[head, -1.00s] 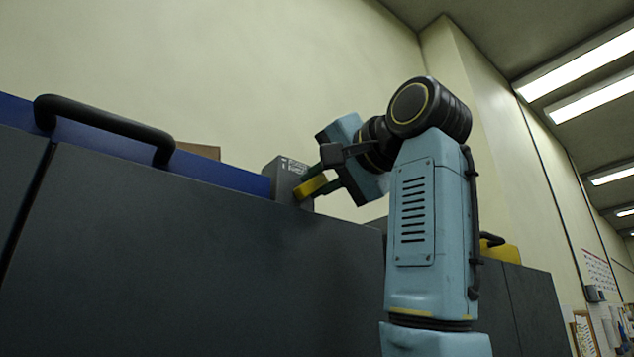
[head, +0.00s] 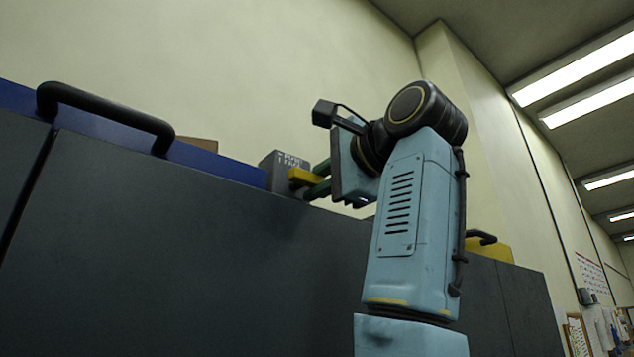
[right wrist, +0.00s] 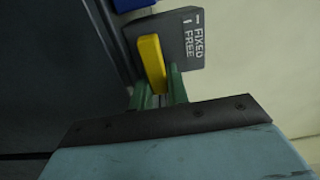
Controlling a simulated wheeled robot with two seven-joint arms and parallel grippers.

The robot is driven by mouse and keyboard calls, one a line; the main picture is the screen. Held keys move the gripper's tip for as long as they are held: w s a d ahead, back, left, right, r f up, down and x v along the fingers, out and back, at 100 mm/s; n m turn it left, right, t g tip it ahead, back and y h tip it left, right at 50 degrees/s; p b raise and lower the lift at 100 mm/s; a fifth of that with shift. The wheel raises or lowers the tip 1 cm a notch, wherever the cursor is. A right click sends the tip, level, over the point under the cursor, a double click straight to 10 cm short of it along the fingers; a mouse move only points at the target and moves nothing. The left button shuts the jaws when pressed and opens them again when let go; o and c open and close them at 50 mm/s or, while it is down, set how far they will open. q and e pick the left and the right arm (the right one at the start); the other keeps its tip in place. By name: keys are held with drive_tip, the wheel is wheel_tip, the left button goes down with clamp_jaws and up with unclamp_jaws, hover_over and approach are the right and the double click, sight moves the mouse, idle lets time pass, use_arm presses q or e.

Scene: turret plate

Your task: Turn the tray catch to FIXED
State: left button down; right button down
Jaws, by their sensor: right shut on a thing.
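The tray catch is a grey block (head: 279,164) at the right end of the blue tray edge, with a yellow lever (head: 303,177) on its face. In the right wrist view the block (right wrist: 183,40) carries the words FIXED and FREE, each with a short mark. The yellow lever (right wrist: 151,62) lies nearly along the lines of lettering, slightly tilted. My right gripper (head: 316,181) is shut on the lever; its green fingers (right wrist: 159,88) hold its near end, which they partly hide. My left gripper is out of view.
The blue tray (head: 215,162) has a black handle (head: 105,114) and sits atop a dark grey cabinet (head: 180,240). A brown box (head: 198,144) shows behind it. A yellow object (head: 494,249) with a black handle stands at right.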

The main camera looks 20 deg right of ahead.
idle(0.5)
drive_tip(key=c, duration=1.4)
unclamp_jaws()
drive_tip(key=shift+o, duration=0.2)
drive_tip(key=b+v, duration=0.5)
drive_tip(key=v, duration=0.8)
drive_tip(key=shift+s+b, duration=0.25)
drive_tip(key=shift+b, duration=0.05)
drive_tip(key=shift+d, duration=0.1)
